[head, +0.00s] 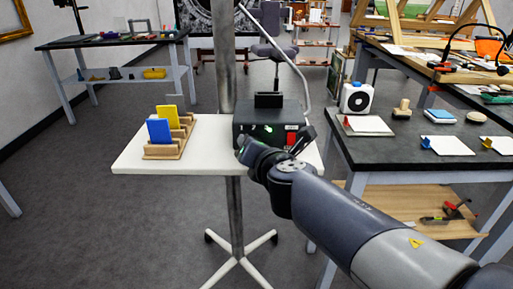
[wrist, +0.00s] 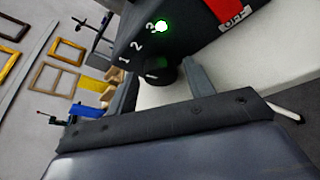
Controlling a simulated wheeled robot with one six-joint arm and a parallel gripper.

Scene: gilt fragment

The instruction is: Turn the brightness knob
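The black control box (head: 256,113) stands on a small white table, with a green light and a red label on its front. In the wrist view its face (wrist: 140,38) shows the numbers 1, 2 and 3, with the green light glowing by the 3. The dark brightness knob (wrist: 160,72), with a pale mark, sits below the numbers. My gripper (head: 273,143) is at the box's front. In the wrist view its two fingers (wrist: 162,80) stand apart on either side of the knob, with gaps visible. The knob is not clear in the head view.
A wooden rack (head: 173,147) with a blue card (head: 159,131) and a yellow card (head: 168,116) stands left on the white table (head: 207,157). A metal post (head: 226,60) rises behind it. A dark workbench (head: 385,150) stands close on the right.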

